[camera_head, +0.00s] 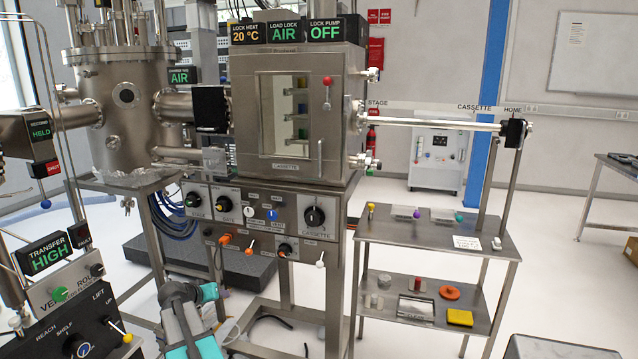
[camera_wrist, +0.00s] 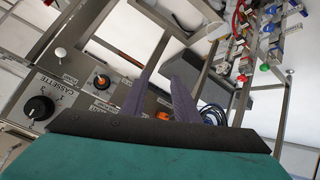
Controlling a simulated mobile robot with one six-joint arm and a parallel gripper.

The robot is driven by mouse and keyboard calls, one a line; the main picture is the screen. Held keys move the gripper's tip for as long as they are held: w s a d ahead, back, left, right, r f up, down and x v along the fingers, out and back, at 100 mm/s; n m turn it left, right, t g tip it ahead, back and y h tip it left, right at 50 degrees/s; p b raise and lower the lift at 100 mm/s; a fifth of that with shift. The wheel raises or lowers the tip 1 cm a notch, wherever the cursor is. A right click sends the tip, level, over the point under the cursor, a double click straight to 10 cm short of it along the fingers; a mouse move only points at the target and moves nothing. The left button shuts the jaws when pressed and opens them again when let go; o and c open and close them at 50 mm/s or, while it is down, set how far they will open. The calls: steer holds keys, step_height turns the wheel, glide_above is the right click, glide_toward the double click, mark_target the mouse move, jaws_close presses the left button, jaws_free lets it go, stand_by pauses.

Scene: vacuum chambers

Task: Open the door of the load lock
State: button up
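The load lock (camera_head: 345,110) is a steel box in the middle of the head view, with a sign reading LOAD LOCK AIR (camera_head: 284,32) above it. Its front door (camera_head: 250,130) is shut and has a tall window showing a cassette (camera_head: 301,110) with coloured pieces. A red-knobbed latch (camera_head: 327,90) sits at the door's upper right, and a vertical bar handle (camera_head: 320,160) at its lower right. In the wrist view, my gripper (camera_wrist: 162,78) has its two dark fingers apart with nothing between them. It is near the control panel, away from the door, which the wrist view does not show.
The control panel (camera_head: 262,212) with knobs and switches is below the load lock. A transfer rod (camera_head: 430,122) sticks out right above a two-shelf trolley (camera_head: 400,237) holding small items. Another panel (camera_head: 75,320) stands at the lower left.

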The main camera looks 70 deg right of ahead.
steer(key=s+d+r+m+g+h+b, duration=0.15)
steer(key=s+d+r, duration=0.25)
steer(key=d+r, duration=0.4)
steer(key=s+d+r+m+t+h, duration=0.1)
steer(key=s+d+r+m+h, duration=0.2)
steer(key=d+r, duration=0.6)
steer(key=m+g+h+b, duration=0.2)
steer(key=m+g+h, duration=0.1)
glide_toward(319, 159)
steer(key=a, duration=0.3)
steer(key=shift+w+a+f, duration=0.1)
steer(key=shift+w, duration=0.2)
steer(key=shift+s+d+p, duration=0.3)
steer(key=shift+d+p, duration=0.25)
steer(key=shift+d, duration=1.75)
steer(key=shift+s+d+p, duration=0.35)
steer(key=shift+d+p, duration=0.25)
steer(key=shift+d, duration=1.65)
steer(key=shift+s+d+p, duration=0.3)
steer(key=shift+d+p, duration=0.25)
steer(key=shift+d, duration=1.75)
